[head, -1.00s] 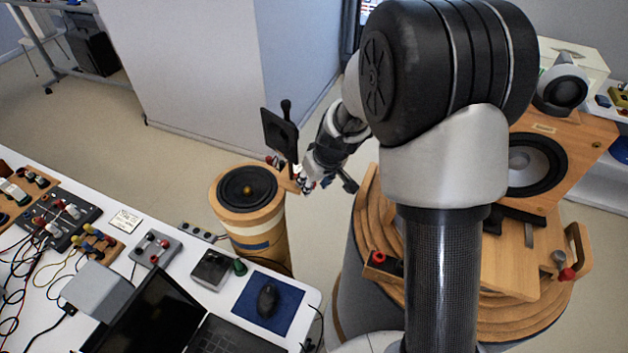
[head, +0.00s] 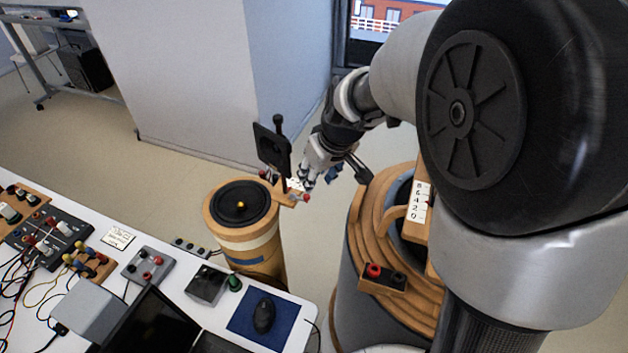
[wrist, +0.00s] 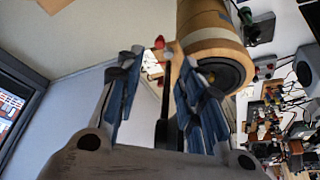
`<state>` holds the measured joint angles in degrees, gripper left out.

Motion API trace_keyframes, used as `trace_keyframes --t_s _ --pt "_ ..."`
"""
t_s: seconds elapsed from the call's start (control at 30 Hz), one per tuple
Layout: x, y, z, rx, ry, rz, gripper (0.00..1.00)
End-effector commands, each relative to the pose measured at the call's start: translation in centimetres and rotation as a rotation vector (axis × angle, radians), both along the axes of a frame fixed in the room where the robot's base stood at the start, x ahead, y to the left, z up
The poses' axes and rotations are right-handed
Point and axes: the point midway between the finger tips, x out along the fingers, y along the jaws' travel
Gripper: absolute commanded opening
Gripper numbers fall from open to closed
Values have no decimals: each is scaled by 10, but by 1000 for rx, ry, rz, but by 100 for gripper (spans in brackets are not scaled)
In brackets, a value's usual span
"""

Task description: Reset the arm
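My gripper (head: 306,184) hangs off the end of my arm in the middle of the head view, just right of a round wooden speaker (head: 243,205) and its black panel (head: 272,150) with a stick. In the wrist view my gripper (wrist: 160,58) has its two blue-grey fingers spread apart. A thin dark upright piece (wrist: 167,100) shows in the gap between them; I cannot tell whether it touches a finger. The round wooden speaker (wrist: 212,35) shows beyond the right finger. My large black arm joint covers the right of the head view.
A white table (head: 180,300) at the lower left carries control boxes, cables, a laptop and a mouse on a blue pad (head: 240,330). A stepped wooden stand (head: 365,235) is right of the round speaker. A pale partition (head: 190,70) stands behind; open floor (head: 90,140) lies left of it.

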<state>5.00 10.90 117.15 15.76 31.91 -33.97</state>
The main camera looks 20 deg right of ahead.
Motion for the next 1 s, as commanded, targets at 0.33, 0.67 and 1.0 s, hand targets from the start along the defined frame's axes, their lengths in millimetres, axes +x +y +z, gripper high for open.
trace_keyframes --t_s 0.33,0.67,1.0 --pt "-1 0 2 0 0 0 35" --pt "-19 3 20 3 -4 -14 35" --pt "-155 14 83 10 -7 -145 35"
